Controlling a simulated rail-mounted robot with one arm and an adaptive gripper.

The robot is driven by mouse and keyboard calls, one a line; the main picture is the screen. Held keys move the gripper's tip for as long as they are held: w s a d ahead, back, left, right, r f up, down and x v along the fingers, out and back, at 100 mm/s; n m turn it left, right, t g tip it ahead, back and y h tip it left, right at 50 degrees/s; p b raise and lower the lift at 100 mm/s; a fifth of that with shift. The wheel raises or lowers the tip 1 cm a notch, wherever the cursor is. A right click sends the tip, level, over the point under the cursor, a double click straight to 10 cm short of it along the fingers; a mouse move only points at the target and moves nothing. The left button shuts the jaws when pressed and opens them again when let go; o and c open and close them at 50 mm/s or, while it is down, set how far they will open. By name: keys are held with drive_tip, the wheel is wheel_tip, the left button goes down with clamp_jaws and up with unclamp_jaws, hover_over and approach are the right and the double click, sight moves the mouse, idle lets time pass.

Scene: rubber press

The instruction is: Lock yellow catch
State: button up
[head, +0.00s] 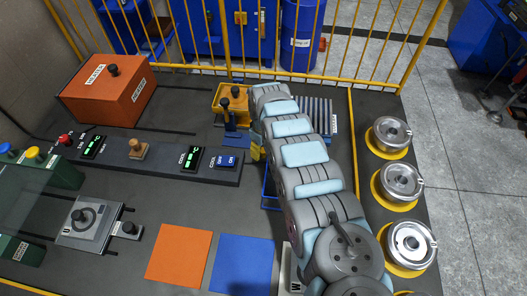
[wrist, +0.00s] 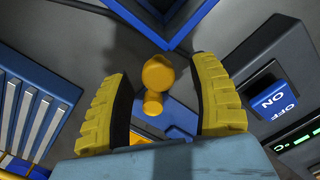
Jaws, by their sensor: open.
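A yellow catch with a round knob end (wrist: 157,75) shows in the wrist view, just below the corner of a blue frame. My gripper (wrist: 160,66) is open, with one yellow, dark-padded finger on each side of the catch. There is a visible gap between the catch and both fingers, and I cannot tell how far the fingertips are above it. In the head view my arm hides most of this spot. Only a bit of yellow (head: 257,149) shows at the arm's left edge, and I cannot tell if it is finger or catch.
The blue on/off switch (wrist: 275,99) is close to the right finger in the wrist view. A striped blue rack (wrist: 30,120) lies to the left. In the head view a yellow bin with a blue stand (head: 234,133) is behind, and orange (head: 179,256) and blue (head: 242,264) mats lie in front.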

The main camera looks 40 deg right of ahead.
drive_tip(key=shift+d+f, duration=0.1)
drive_tip(key=shift+f, duration=0.3)
clamp_jaws()
